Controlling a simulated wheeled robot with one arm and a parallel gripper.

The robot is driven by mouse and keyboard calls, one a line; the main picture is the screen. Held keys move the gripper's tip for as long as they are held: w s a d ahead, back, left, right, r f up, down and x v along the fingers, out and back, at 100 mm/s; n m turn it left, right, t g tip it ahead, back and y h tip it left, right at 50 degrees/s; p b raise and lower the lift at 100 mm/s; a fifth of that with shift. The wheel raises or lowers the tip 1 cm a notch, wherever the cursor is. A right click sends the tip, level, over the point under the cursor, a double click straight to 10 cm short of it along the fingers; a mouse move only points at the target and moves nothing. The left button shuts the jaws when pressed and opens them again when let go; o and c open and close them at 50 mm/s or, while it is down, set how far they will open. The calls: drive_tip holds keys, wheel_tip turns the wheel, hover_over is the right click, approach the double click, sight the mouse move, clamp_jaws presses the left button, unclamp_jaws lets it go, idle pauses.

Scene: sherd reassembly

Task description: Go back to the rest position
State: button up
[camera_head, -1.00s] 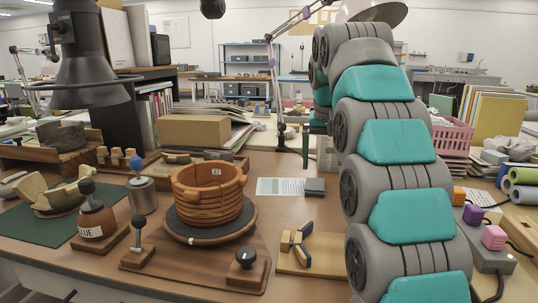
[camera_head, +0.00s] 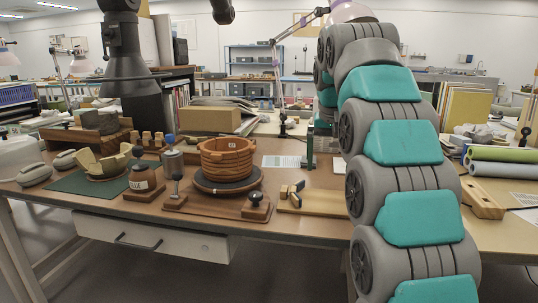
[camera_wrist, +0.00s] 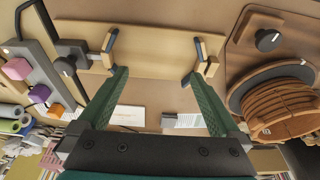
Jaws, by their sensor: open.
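My gripper (camera_wrist: 157,72) is open in the wrist view, its two green fingers well apart with nothing between them. In the head view my grey and teal arm covers the right middle, and only a slim green part of my gripper (camera_head: 310,152) shows past its left side. In the wrist view the fingers point towards a pale wooden board (camera_wrist: 150,35) bearing small wood and dark-blue blocks (camera_wrist: 206,62). The banded terracotta pot (camera_head: 227,158) stands on a round dark turntable (camera_head: 226,185), left of my gripper. Whether the fingertips are clear of the blocks is hard to tell.
A blue-topped metal cylinder (camera_head: 173,163), a brown bottle (camera_head: 141,172) and sherds on a green mat (camera_head: 75,182) stand left of the pot. A cardboard box (camera_head: 210,120) is behind. A drawer (camera_head: 150,238) is under the table. Coloured cubes (camera_wrist: 38,94) show in the wrist view.

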drive_tip(key=s+f+g, duration=0.1)
drive_tip(key=s+f, duration=0.7)
drive_tip(key=s, duration=0.6)
drive_tip(key=s+f+n+g, duration=0.1)
drive_tip(key=s+f+g, duration=0.1)
drive_tip(key=s+f, duration=0.7)
drive_tip(key=s+f+n+g, duration=0.1)
drive_tip(key=s+f, duration=0.8)
drive_tip(key=s, duration=1)
drive_tip(key=shift+s+d+f+g+y, duration=0.15)
drive_tip(key=shift+d+g+y, duration=0.15)
drive_tip(key=shift+d+g, duration=0.1)
